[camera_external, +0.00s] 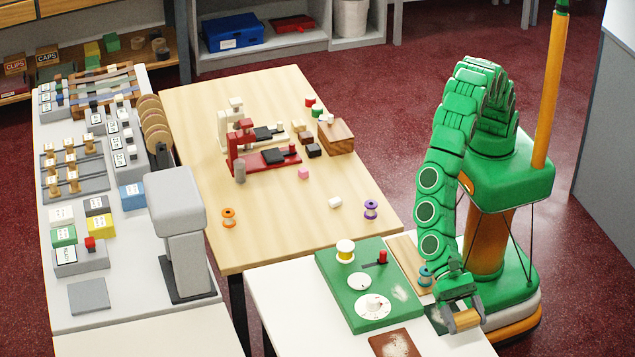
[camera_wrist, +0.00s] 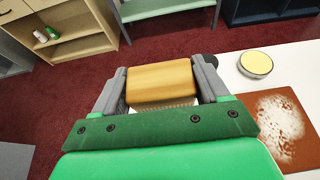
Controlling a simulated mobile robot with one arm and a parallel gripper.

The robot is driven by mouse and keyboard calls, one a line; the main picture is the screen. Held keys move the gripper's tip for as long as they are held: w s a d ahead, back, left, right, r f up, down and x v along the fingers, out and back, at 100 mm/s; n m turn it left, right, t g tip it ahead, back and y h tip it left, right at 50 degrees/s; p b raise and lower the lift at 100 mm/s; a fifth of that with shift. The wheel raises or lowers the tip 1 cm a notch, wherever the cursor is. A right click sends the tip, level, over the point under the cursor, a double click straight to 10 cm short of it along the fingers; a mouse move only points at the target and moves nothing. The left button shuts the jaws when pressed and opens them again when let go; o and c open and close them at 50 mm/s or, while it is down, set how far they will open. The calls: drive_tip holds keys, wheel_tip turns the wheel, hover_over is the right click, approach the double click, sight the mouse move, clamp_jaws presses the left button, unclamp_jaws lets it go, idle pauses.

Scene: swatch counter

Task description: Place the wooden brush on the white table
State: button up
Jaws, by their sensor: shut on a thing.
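The wooden brush (camera_external: 466,319) is a small tan block. In the wrist view the brush (camera_wrist: 161,84) sits between the two grey fingers, with pale bristles on its near side. My gripper (camera_external: 460,318) is shut on it at the front right of the white table (camera_external: 280,290). The brush is over or beside the table's right edge; its height above the top is hard to tell. In the wrist view, red floor shows beyond the brush and the white table (camera_wrist: 232,68) lies to the right.
A green board (camera_external: 340,275) with dials, a yellow spool and a red lever lies on the white table. A brown mat with white powder (camera_external: 394,344) lies at the front, also in the wrist view (camera_wrist: 285,122). A round yellow-topped tin (camera_wrist: 256,64) stands nearby. Bare tabletop shows at front left.

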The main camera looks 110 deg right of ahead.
sight(462, 348)
drive_tip(key=shift+s+a+f, duration=0.25)
drive_tip(key=shift+s+a, duration=0.05)
drive_tip(key=shift+s, duration=0.05)
drive_tip(key=shift+f, duration=3.25)
drive_tip(key=shift+f, duration=0.55)
